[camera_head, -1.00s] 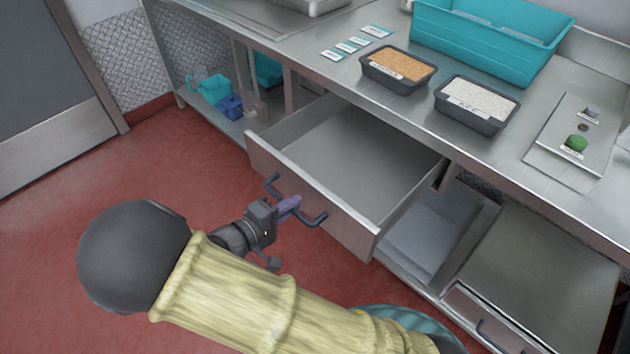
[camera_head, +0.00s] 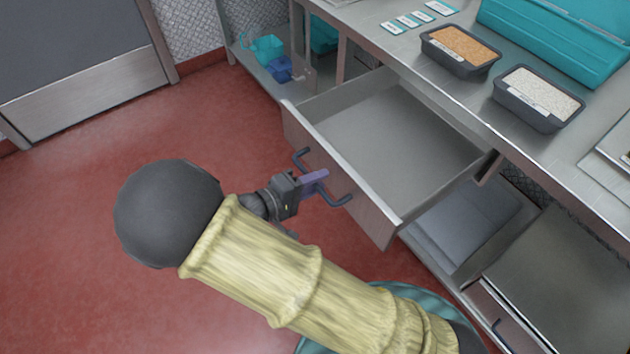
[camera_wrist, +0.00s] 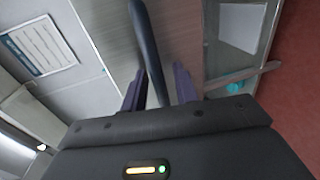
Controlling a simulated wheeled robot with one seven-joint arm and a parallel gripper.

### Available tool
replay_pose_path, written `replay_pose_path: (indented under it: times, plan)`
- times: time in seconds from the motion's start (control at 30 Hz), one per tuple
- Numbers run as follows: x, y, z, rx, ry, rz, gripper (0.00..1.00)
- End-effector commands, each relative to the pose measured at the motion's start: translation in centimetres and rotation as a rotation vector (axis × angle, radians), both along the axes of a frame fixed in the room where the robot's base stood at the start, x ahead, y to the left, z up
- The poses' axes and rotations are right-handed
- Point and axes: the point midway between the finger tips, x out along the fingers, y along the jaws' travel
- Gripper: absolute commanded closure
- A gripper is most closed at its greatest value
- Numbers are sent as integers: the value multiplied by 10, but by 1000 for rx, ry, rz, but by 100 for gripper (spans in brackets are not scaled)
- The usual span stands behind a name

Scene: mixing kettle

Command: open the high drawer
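The high drawer (camera_head: 360,215) is pulled well out from under the steel counter, and its inside looks empty. A dark bar handle (camera_head: 338,201) runs along its front. My gripper (camera_head: 318,177) is at the middle of this handle, its purple fingers reaching toward the drawer front. In the wrist view, the handle (camera_wrist: 147,45) passes between the two fingers of my gripper (camera_wrist: 159,80). The fingers stand apart, with small gaps showing beside the bar. The drawer front (camera_wrist: 178,30) lies beyond them.
Black tubs of brown (camera_head: 455,65) and white (camera_head: 535,115) contents and a teal bin (camera_head: 540,40) stand on the counter. A lower drawer (camera_head: 490,310) is at the bottom right. Red floor (camera_head: 90,190) is clear at left.

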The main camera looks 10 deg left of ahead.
Motion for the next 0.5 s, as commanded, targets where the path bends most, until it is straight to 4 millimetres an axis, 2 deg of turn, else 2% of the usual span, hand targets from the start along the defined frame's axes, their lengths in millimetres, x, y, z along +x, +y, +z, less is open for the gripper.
replay_pose_path:
  times: [0.23,0.5]
  plan:
    - [-11,12,4,2,0,4,71]
    - [-48,46,14,4,-1,5,71]
